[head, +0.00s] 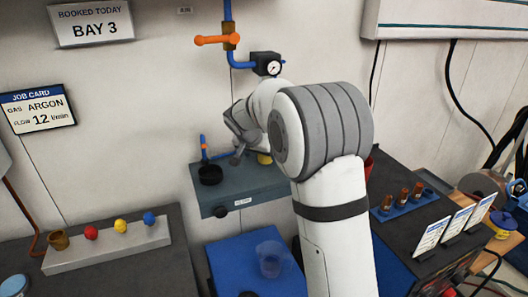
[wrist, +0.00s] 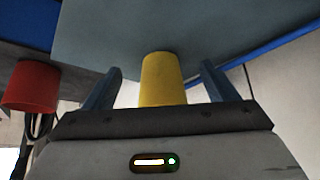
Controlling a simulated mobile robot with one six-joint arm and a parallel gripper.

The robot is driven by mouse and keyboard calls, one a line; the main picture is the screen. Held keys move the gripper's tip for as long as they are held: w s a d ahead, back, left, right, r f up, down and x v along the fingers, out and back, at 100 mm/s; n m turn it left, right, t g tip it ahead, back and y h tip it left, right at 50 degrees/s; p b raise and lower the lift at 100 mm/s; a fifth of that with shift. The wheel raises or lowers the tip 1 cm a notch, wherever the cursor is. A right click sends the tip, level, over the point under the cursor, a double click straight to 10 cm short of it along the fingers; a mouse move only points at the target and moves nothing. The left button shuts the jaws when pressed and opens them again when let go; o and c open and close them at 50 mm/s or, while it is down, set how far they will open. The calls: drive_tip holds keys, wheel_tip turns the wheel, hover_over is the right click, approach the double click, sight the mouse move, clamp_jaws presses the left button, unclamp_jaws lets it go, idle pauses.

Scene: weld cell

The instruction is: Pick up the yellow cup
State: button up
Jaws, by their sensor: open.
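The yellow cup (wrist: 162,82) shows in the wrist view between the two fingers of my gripper (wrist: 160,68). The fingers are open, with a visible gap on each side of the cup. In the head view only a small part of the yellow cup (head: 264,158) shows beside my arm, above the grey-blue bench unit (head: 250,187). My arm hides the rest of it. My gripper (head: 237,150) is partly seen in the head view, over the back of that unit.
A black round knob or dish (head: 210,175) is on the unit at left. A red cup (wrist: 30,87) shows left in the wrist view. A clear cup (head: 270,262) stands on the blue surface in front. An orange-handled pipe valve (head: 218,40) and gauge (head: 272,67) are on the wall above.

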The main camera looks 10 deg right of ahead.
drive_tip(key=w+d, duration=0.1)
drive_tip(key=w+d+p, duration=0.1)
drive_tip(key=w, duration=0.1)
drive_tip(key=shift+w+d+f, duration=0.15)
drive_tip(key=shift+w+f, duration=0.15)
drive_tip(key=shift+f, duration=0.25)
drive_tip(key=c, duration=1.1)
drive_tip(key=shift+r, duration=0.1)
drive_tip(key=shift+c, duration=0.2)
